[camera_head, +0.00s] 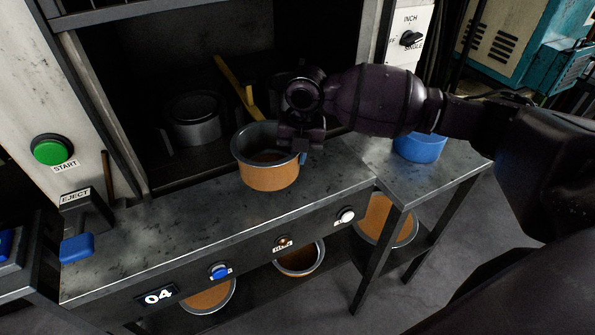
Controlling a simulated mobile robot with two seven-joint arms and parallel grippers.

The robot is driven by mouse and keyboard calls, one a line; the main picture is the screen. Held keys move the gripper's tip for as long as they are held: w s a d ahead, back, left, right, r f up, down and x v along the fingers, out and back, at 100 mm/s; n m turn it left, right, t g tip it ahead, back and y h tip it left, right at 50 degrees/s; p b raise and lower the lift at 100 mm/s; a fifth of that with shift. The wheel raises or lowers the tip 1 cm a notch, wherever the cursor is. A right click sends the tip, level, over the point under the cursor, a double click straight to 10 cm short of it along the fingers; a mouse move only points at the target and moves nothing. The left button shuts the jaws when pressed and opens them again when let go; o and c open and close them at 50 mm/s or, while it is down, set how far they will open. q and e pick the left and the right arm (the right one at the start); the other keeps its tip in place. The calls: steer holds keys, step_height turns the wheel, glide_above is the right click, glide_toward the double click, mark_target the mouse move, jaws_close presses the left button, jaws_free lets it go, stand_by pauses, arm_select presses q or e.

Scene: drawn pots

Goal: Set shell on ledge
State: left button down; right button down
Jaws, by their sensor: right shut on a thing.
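The shell, an orange-brown round pot with a grey rim (268,177), is upright and open at the top. My right gripper (301,150) comes in from the right and is shut on the right side of the shell's rim. The shell is over the grey metal ledge (205,208) in front of the machine's dark opening. I cannot tell whether its bottom touches the ledge. The gripper hides part of the shell's right rim. My left gripper is not in view.
A grey round die (195,122) and a yellow bar (237,88) are inside the opening. A blue round thing (420,147) sits on the side table at right. More orange pots (386,221) are below. A green START button (52,150) and EJECT lever are at left. The ledge's left part is clear.

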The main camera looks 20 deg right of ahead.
step_height(320, 180, down, 5)
steer(key=shift+f+b, duration=0.1)
steer(key=shift+b, duration=0.2)
steer(key=shift+f, duration=0.2)
steer(key=shift+f, duration=0.1)
steer(key=c, duration=1.3)
jaws_free()
steer(key=shift+c, duration=0.2)
steer(key=shift+o, duration=0.5)
